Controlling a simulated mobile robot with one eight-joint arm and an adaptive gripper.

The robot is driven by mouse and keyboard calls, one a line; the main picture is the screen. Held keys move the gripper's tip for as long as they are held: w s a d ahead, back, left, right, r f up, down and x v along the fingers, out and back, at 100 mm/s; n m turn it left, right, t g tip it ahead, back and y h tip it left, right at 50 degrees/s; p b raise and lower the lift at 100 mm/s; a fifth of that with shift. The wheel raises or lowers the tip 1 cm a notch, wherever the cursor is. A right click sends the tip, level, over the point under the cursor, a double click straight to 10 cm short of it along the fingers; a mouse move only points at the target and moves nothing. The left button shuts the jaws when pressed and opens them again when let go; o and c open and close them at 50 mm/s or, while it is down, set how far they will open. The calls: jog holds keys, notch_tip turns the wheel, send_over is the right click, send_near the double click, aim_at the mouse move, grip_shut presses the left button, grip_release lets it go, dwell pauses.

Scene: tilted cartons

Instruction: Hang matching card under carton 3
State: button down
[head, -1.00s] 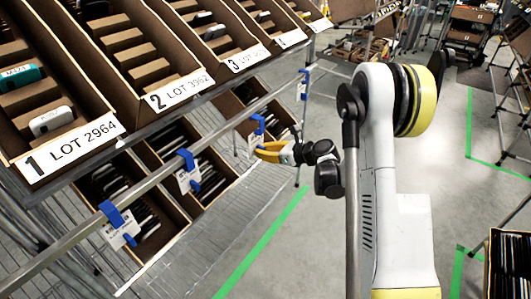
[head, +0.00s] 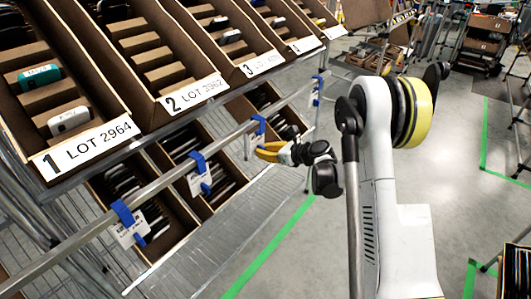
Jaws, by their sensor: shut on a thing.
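Carton 3 (head: 260,67) is tilted in the upper row, its front labelled with a 3 and a lot number too small to read fully. A metal rail (head: 225,139) runs below the carton fronts. A blue clip (head: 259,125) is at the rail below carton 3, with a white card (head: 249,146) at it, partly hidden. My gripper (head: 266,152), with yellow fingers, is shut on the card just below the rail. I cannot tell whether the clip grips the card.
Cartons 1 (head: 87,147) and 2 (head: 192,95) stand to the left. Cards under them hang from blue clips (head: 123,213) (head: 198,162); another clip (head: 318,86) is farther right. Lower cartons (head: 150,215) lie behind the rail. Floor on the right is open, with green tape (head: 265,250).

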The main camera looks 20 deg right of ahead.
aim_at(257, 147)
jog(key=shift+w+a, duration=1.05)
jog(key=shift+w, duration=0.3)
jog(key=shift+f, duration=0.8)
jog(key=c, duration=1.5)
grip_release()
